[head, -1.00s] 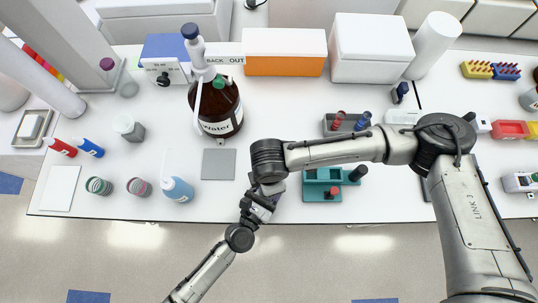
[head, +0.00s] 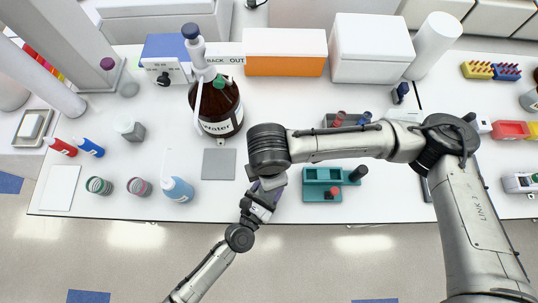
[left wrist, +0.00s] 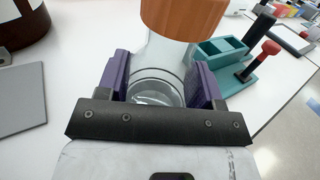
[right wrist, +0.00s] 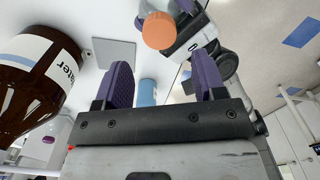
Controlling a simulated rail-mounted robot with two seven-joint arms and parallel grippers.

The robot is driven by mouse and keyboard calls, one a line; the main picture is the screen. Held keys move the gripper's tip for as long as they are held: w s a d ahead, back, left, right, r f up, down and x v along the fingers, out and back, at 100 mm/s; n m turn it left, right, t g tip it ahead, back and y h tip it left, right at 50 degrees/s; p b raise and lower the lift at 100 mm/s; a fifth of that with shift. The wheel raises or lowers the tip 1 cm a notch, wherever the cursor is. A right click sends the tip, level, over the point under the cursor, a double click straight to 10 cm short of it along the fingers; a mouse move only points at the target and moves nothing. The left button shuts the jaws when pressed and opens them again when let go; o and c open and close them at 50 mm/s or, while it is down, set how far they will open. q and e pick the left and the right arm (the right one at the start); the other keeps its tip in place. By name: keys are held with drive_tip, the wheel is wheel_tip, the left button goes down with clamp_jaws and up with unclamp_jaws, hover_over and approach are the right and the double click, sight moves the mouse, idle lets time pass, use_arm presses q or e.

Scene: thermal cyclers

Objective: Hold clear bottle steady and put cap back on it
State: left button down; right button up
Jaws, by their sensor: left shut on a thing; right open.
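A clear bottle (left wrist: 158,80) stands between the purple fingers of my left gripper (left wrist: 163,78), which is shut on it. An orange cap (left wrist: 184,16) sits at the top of the bottle in the left wrist view. The right wrist view also shows the cap (right wrist: 158,31) at the bottle's top end; I cannot tell how tightly it sits. My right gripper (right wrist: 162,65) is open and empty, with the cap apart from its fingers and beyond them. In the head view my right arm hides the bottle and cap.
A brown water bottle (head: 216,106) stands at the left, near a grey square pad (head: 219,164). A teal rack (head: 320,190) is just right of the grippers. A blue-labelled wash bottle (head: 178,190) stands near the front edge. Free table lies around the pad.

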drive_tip(key=shift+d+r, duration=0.1)
drive_tip(key=shift+r, duration=0.65)
drive_tip(key=shift+f, duration=0.1)
drive_tip(key=shift+f, duration=3.95)
drive_tip(key=shift+c, duration=0.3)
drive_tip(key=c, duration=0.9)
drive_tip(key=o, duration=1.1)
drive_tip(key=shift+r, duration=0.1)
wheel_tip(320, 180, up, 12)
drive_tip(key=shift+f, duration=0.1)
